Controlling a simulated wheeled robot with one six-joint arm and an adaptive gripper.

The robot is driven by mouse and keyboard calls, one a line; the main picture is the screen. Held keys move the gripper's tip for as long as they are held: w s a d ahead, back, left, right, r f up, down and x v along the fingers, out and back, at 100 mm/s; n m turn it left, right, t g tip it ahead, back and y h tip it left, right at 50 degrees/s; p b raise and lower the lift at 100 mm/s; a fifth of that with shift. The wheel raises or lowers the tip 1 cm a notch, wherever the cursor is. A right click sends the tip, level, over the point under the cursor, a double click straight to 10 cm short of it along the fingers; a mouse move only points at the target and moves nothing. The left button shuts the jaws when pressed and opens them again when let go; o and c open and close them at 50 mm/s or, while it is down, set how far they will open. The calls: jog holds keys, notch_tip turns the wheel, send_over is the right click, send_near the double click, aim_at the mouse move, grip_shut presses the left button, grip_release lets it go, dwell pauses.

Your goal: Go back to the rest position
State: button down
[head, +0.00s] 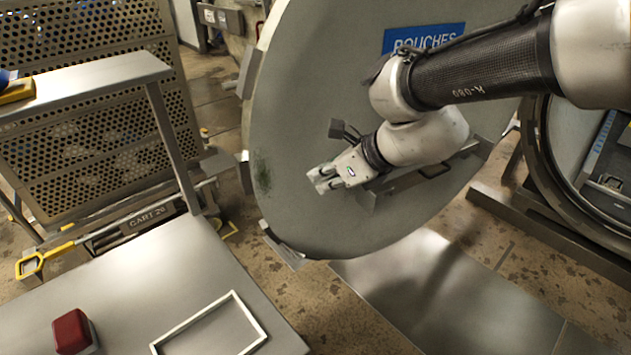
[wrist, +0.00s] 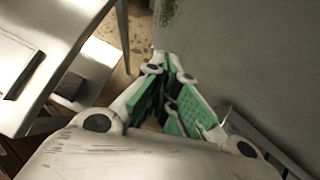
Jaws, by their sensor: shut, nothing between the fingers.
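My gripper (head: 322,178) is in front of the large round grey door (head: 300,90) with the blue POUCHES sign (head: 424,38). In the wrist view my gripper (wrist: 160,62) shows green finger pads brought together, with nothing between them. The door's grey face (wrist: 245,50) fills the right side of that view, close beside the fingers. My arm reaches in from the upper right of the head view. A door handle (head: 420,175) is partly hidden behind my wrist; I cannot tell whether they touch.
A steel table (head: 140,270) at lower left carries a red block (head: 72,332) and a white rectangular frame (head: 208,325). A perforated cart (head: 100,140) stands behind it. The round vessel opening (head: 560,170) is at right. Brown floor (head: 300,290) shows below the door.

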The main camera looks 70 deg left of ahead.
jog(key=shift+w+d+r, duration=0.1)
jog(key=shift+d+r, duration=0.55)
